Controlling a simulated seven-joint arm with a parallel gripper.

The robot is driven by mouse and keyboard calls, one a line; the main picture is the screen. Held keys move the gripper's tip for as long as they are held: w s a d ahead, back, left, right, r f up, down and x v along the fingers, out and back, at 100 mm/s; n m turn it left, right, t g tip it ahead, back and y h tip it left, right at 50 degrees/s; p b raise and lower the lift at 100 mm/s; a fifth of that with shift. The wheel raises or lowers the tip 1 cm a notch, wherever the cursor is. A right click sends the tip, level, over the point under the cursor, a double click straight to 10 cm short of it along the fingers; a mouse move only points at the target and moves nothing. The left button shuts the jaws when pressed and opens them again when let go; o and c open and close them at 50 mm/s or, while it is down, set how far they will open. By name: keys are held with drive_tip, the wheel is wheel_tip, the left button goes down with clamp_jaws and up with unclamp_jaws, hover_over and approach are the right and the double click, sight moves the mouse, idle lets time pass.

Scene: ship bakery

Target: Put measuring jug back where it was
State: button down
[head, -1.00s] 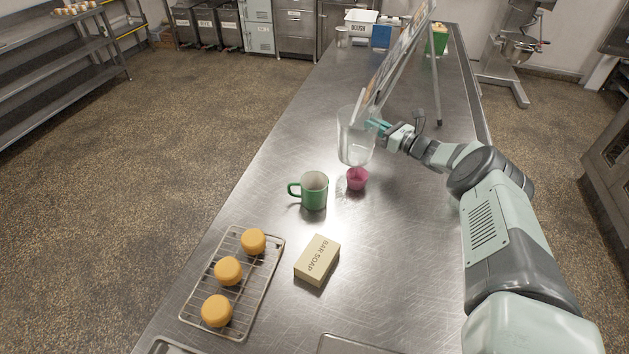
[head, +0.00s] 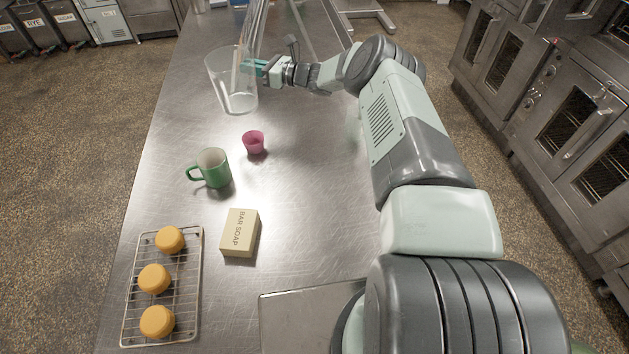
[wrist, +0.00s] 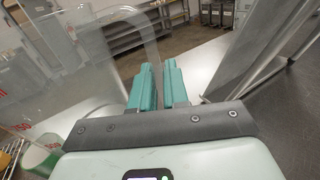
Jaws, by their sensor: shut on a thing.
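The clear measuring jug (head: 230,88) is upright over the far part of the steel table in the head view. My gripper (head: 252,67) is shut on the jug's right side. In the wrist view, my gripper's teal fingers (wrist: 157,88) are close together, with the see-through jug (wrist: 90,75) and its red marks filling the left side. The jug appears to be held above the table; its exact height is hard to tell.
A pink cup (head: 253,142) and green mug (head: 213,168) stand nearer on the steel table (head: 310,190). A slanted stand (head: 256,22) rises just behind the jug.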

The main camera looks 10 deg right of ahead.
sight(250, 54)
wheel_tip(250, 54, up, 4)
drive_tip(key=shift+s+d+f, duration=0.1)
drive_tip(key=s+d, duration=1.7)
drive_tip(key=s, duration=0.3)
drive_tip(key=shift+n+g+y, duration=0.3)
drive_tip(key=shift+g, duration=0.1)
wheel_tip(250, 54, down, 15)
drive_tip(key=shift+s+f, duration=0.1)
drive_tip(key=shift+f, duration=0.15)
drive_tip(key=c, duration=1.1)
unclamp_jaws()
